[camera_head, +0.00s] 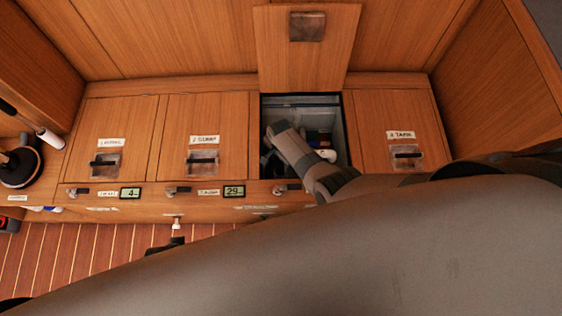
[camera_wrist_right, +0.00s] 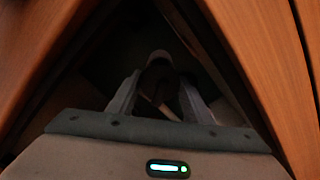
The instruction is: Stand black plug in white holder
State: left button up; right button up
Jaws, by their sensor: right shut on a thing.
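My right gripper (camera_wrist_right: 158,88) reaches down into the open locker. In the wrist view its two fingers are closed around a dark thing (camera_wrist_right: 159,76), too dim to name for sure; it may be the black plug. A pale rounded shape shows just beyond it. In the head view my right wrist hides the fingertips. A small white thing (camera_head: 326,155) lies inside the locker beside my wrist; I cannot tell whether it is the white holder. My left gripper is not in view.
The open locker (camera_head: 349,140) is narrow, with its wooden lid (camera_head: 275,50) raised behind it. Closed lids (camera_head: 205,125) lie to its left and another (camera_head: 400,115) to its right. A round black item (camera_head: 18,167) sits at far left. My arm hides the lower right.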

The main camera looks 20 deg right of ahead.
dwell(0.4)
dwell(0.3)
jog(key=o, duration=1.6)
jog(key=shift+o, duration=0.2)
jog(key=shift+r, duration=0.15)
jog(key=shift+r+p, duration=3.4)
jog(key=shift+p, duration=0.35)
jog(key=shift+r, duration=0.1)
